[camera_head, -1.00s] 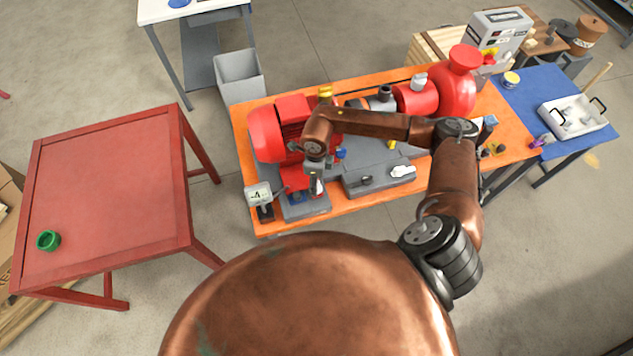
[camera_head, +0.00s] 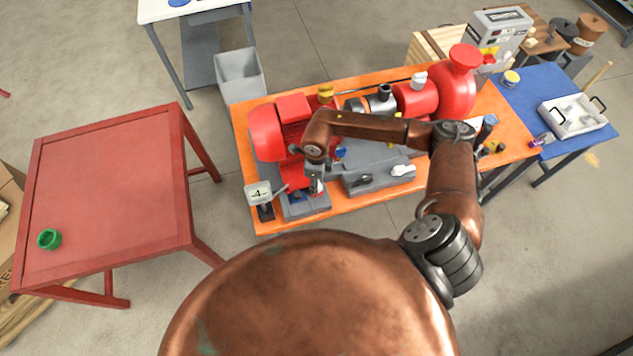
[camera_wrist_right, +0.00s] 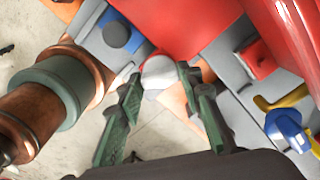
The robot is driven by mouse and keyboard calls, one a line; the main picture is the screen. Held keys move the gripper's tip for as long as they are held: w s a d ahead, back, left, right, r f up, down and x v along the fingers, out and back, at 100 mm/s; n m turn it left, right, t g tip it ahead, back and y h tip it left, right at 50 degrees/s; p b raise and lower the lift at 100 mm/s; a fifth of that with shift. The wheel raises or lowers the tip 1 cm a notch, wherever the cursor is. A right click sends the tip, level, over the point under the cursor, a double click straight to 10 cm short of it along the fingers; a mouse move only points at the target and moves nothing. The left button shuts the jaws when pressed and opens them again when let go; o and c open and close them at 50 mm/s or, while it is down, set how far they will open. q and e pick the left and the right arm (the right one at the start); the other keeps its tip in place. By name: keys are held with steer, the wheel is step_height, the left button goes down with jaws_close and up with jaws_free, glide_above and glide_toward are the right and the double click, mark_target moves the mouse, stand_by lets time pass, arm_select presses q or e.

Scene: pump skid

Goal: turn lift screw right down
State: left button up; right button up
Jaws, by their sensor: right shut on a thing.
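My right gripper (camera_wrist_right: 160,80) shows in the right wrist view with its two green fingers closed around a pale, rounded knob (camera_wrist_right: 159,73), likely the lift screw head. The knob sits close beside the red motor (camera_wrist_right: 190,22). In the head view my right gripper (camera_head: 315,184) points down at the near edge of the red motor (camera_head: 280,130), over the grey base. My wrist hides most of the screw there, and its thread is not visible. My left gripper is not in view.
A dial gauge (camera_head: 258,192) stands just left of my gripper, close to it. A grey block with small tools (camera_head: 378,176) lies to the right on the orange table (camera_head: 350,205). A blue-topped part (camera_wrist_right: 286,128) and a yellow part (camera_wrist_right: 282,98) stand nearby.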

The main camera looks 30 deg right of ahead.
steer(key=shift+c, duration=0.9)
steer(key=shift+f+n+b, duration=0.15)
steer(key=shift+n+b, duration=0.45)
steer(key=shift+b, duration=0.25)
steer(key=n+b, duration=0.7)
steer(key=b, duration=0.2)
steer(key=shift+f+n, duration=0.15)
steer(key=shift+n, duration=0.15)
steer(key=n+b, duration=1.3)
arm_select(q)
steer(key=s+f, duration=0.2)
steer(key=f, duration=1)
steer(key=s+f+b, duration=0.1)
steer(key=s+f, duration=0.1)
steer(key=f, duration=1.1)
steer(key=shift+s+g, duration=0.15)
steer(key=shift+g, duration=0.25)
arm_select(e)
steer(key=shift+r+n, duration=0.25)
steer(key=shift+n, duration=0.85)
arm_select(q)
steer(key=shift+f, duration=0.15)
arm_select(e)
steer(key=o, duration=1.2)
steer(key=shift+c, duration=0.2)
